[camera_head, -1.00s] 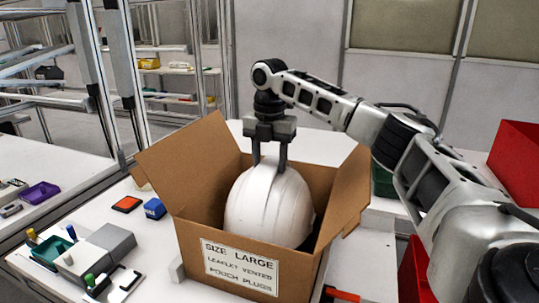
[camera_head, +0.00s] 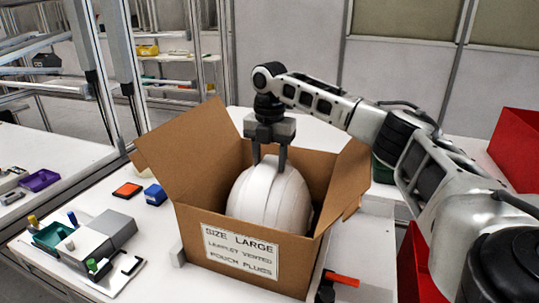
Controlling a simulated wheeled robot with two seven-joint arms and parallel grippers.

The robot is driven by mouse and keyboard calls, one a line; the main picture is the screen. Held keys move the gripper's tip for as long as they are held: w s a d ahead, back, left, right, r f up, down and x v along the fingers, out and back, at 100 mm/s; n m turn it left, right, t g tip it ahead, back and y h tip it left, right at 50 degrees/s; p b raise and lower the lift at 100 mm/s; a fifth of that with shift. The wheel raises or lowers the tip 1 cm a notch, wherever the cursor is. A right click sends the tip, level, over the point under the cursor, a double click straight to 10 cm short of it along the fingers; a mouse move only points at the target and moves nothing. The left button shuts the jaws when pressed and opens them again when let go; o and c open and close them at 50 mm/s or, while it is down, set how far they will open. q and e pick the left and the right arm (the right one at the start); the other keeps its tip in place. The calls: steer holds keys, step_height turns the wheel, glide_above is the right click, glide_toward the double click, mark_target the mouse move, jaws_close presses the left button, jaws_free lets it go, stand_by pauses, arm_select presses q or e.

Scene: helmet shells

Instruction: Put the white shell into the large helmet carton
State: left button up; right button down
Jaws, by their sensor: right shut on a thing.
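The white shell (camera_head: 268,198) is a ribbed white helmet. It sits inside the large helmet carton (camera_head: 196,238), partly below the rim, with its lower part hidden by the front wall. The brown carton stands on the table with its flaps open and carries a label reading "SIZE LARGE". My right gripper (camera_head: 269,166) points down over the carton and is shut on the top of the shell. Whether the shell touches the carton floor is hidden. My left gripper is not in view.
A blue block (camera_head: 155,195) and an orange-black square (camera_head: 127,190) lie left of the carton. A grey device (camera_head: 105,233) with a green tray (camera_head: 50,236) stands at the front left. Red bins (camera_head: 517,150) are at the right. An orange-handled tool (camera_head: 342,279) lies by the carton's right front.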

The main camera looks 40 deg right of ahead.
steer(key=shift+s+f, duration=0.1)
steer(key=shift+f, duration=1.45)
steer(key=c, duration=0.6)
jaws_free()
steer(key=shift+f, duration=0.15)
steer(key=shift+a, duration=0.15)
steer(key=shift+f, duration=0.1)
step_height(320, 180, up, 7)
steer(key=p, duration=0.5)
steer(key=shift+f+p, duration=0.1)
steer(key=shift+p, duration=0.25)
steer(key=shift+r+b, duration=0.3)
steer(key=shift+r, duration=0.8)
steer(key=shift+d+f, duration=0.1)
steer(key=shift+d, duration=0.1)
